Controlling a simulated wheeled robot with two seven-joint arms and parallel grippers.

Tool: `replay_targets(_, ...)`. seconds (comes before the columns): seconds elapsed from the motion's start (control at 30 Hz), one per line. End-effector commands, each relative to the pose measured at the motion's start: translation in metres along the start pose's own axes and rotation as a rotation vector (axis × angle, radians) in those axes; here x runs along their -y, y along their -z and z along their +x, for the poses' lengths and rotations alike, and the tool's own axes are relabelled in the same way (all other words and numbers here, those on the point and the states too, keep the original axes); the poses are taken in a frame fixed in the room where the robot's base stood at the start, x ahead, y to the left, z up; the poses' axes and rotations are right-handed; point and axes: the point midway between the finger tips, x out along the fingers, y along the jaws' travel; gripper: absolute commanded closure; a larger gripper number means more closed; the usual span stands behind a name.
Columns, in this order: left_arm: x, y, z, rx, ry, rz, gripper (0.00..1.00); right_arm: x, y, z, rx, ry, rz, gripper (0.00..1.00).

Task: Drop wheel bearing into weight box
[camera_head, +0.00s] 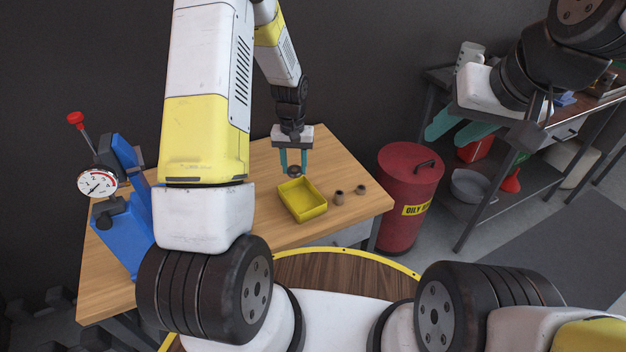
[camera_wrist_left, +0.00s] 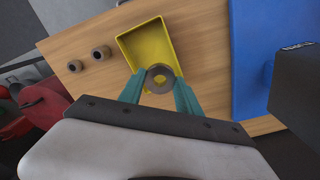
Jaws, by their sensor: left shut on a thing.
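My left gripper (camera_head: 294,170) is shut on a wheel bearing (camera_head: 295,171), a dark grey ring. In the left wrist view the bearing (camera_wrist_left: 150,80) sits between the teal fingertips (camera_wrist_left: 160,86). The weight box (camera_head: 303,215), a shallow yellow open tray, stands on the wooden table; it also shows in the left wrist view (camera_wrist_left: 136,46). The held bearing overlaps the box's edge in both views; its height above the table is hard to tell. My right gripper (camera_head: 458,131) is at the upper right, far from the box, with its teal fingers apart and nothing visible between them.
Two small brown bushings (camera_head: 339,197) (camera_head: 361,190) stand right of the box on the table (camera_head: 262,238). A blue press with a dial gauge (camera_head: 97,184) occupies the table's left side. A red oily-waste can (camera_head: 402,215) stands right of the table, with a metal bench beyond.

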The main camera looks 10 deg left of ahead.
Motion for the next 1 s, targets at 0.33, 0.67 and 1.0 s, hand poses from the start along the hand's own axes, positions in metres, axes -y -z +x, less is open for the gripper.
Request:
replay_targets(0.33, 0.000, 0.000, 0.032, 0.001, 0.000, -0.001, 1.00, 0.000, 0.000, 0.000, 0.000, 0.000, 0.000, 0.64)
replay_targets(0.67, 0.000, 0.000, 0.035, -0.001, 0.000, 0.000, 1.00, 0.000, 0.000, 0.000, 0.000, 0.000, 0.000, 0.64)
replay_targets(1.0, 0.000, 0.000, 0.035, -0.001, 0.000, 0.000, 0.34, 0.000, 0.000, 0.000, -0.001, 0.000, 0.000, 0.64)
